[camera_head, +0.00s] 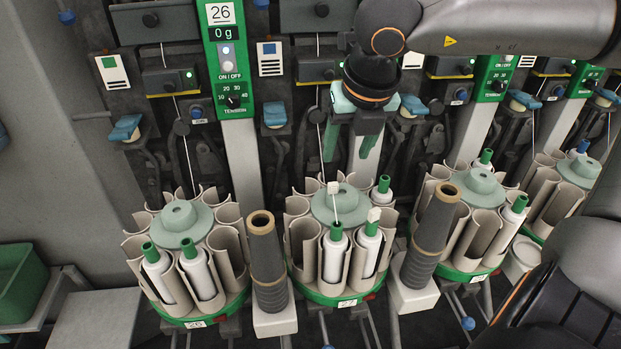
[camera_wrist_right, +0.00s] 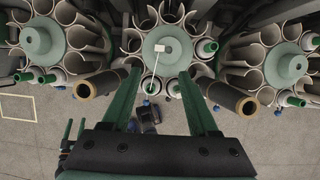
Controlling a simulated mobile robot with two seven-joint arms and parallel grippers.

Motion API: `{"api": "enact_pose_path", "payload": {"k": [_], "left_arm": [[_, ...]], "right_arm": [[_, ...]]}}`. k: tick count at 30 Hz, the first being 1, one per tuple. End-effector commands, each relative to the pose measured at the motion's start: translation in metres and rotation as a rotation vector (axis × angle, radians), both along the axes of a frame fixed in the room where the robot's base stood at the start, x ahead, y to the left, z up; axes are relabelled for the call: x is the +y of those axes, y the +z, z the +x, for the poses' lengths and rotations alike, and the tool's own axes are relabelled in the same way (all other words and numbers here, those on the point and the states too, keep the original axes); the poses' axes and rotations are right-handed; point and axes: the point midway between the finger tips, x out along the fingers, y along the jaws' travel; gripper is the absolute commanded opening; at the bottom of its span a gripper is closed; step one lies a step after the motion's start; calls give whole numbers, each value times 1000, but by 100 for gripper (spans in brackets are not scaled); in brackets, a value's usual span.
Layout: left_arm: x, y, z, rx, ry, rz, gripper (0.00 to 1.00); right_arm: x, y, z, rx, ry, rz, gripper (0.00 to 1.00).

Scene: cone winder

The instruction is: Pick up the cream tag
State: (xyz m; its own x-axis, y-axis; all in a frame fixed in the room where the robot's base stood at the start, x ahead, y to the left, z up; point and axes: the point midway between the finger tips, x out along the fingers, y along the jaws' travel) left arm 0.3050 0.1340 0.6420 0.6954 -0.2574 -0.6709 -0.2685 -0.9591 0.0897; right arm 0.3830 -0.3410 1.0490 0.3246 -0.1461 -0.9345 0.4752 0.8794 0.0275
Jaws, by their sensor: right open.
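The cream tag (camera_head: 333,187) is a small pale block at the end of a thin thread, above the pale green hub of the middle bobbin carousel (camera_head: 345,204). Its thread runs down to a green-tipped white bobbin (camera_head: 334,258) at the carousel's front. The tag also shows in the right wrist view (camera_wrist_right: 160,47), just beyond the fingertips. My right gripper (camera_head: 349,148) is open and empty, with its green fingers pointing down above and behind the tag. In the right wrist view the fingers (camera_wrist_right: 159,72) stand apart on either side of the thread. My left gripper is out of view.
Dark cones (camera_head: 266,262) and (camera_head: 431,235) stand on either side of the middle carousel. More carousels stand left and right. The winder panel with tension dials (camera_head: 232,98) rises behind. A green bin (camera_head: 20,285) is at far left.

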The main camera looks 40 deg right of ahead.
Motion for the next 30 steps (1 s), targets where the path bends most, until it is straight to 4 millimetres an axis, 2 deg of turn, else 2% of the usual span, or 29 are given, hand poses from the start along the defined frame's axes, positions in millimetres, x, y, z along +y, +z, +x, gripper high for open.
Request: {"api": "enact_pose_path", "payload": {"k": [5,12,15,23,30], "left_arm": [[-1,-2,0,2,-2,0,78],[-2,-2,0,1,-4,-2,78],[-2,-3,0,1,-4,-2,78],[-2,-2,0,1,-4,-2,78],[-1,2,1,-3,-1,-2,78]], "right_arm": [[-5,-3,2,-7,-10,-44,60],[-13,-44,16,-2,-9,-40,60],[-15,-55,21,-5,-11,-40,60],[-16,-68,26,-6,-9,-40,60],[-16,-93,38,-3,-9,-40,60]]}}
